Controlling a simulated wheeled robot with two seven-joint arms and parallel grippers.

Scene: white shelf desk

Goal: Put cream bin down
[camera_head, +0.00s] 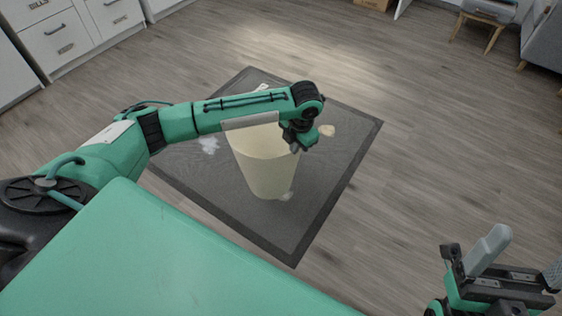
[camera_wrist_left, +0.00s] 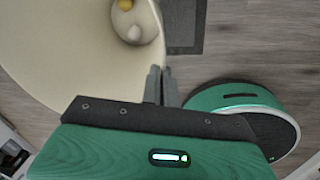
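The cream bin (camera_head: 265,165) is upright over the dark grey mat (camera_head: 345,165), partly hidden behind my left arm. I cannot tell whether its base touches the mat. My left gripper (camera_head: 297,143) is at the right side of the bin's rim. In the left wrist view its two fingers (camera_wrist_left: 161,86) are close together with the rim of the bin (camera_wrist_left: 75,45) between them. A yellow item (camera_wrist_left: 125,5) and pale items (camera_wrist_left: 130,28) lie inside the bin. My right gripper (camera_head: 515,265) is open and empty at the lower right, away from the bin.
A crumpled white piece (camera_head: 208,145) and a beige piece (camera_head: 327,131) lie on the mat, and a pale piece (camera_head: 287,196) shows by the bin's base. White drawers (camera_head: 60,40) stand at the upper left.

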